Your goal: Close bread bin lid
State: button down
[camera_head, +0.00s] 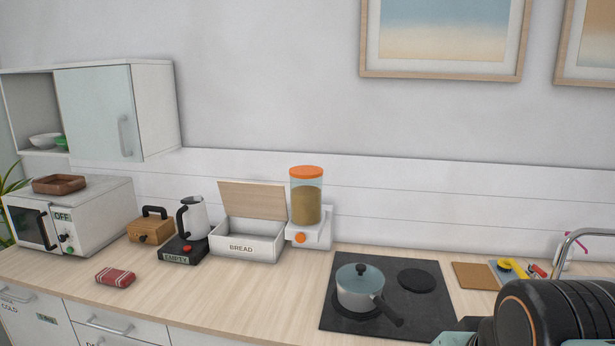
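The bread bin (247,241) is a white box marked BREAD, standing at the back of the wooden counter. Its light wood lid (252,200) is open, raised and leaning back toward the wall. The part of the bin's inside that shows looks empty, and the front wall hides its floor. My gripper is not in view. Dark rounded parts that seem to be my arm fill the bottom right corner, far to the right of the bin.
A kettle (196,217) on a base marked EMPTY stands left of the bin. A cereal dispenser (306,204) stands close on its right. A pot (357,288) sits on the black hob (420,312). A red cloth (115,278) lies front left. The counter before the bin is clear.

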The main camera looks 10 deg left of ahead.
aim_at(259, 201)
jog(key=i+j, duration=0.15)
jog(key=j, duration=0.2)
jog(key=i+j, duration=0.15)
jog(key=j, duration=0.25)
jog(key=i+j+z, duration=0.1)
jog(key=j, duration=0.25)
jog(key=i+j, duration=0.25)
jog(key=j, duration=0.15)
jog(key=i+j, duration=0.15)
jog(key=j, duration=0.2)
jog(key=i+j, duration=0.15)
jog(key=j, duration=0.25)
jog(key=z, duration=0.05)
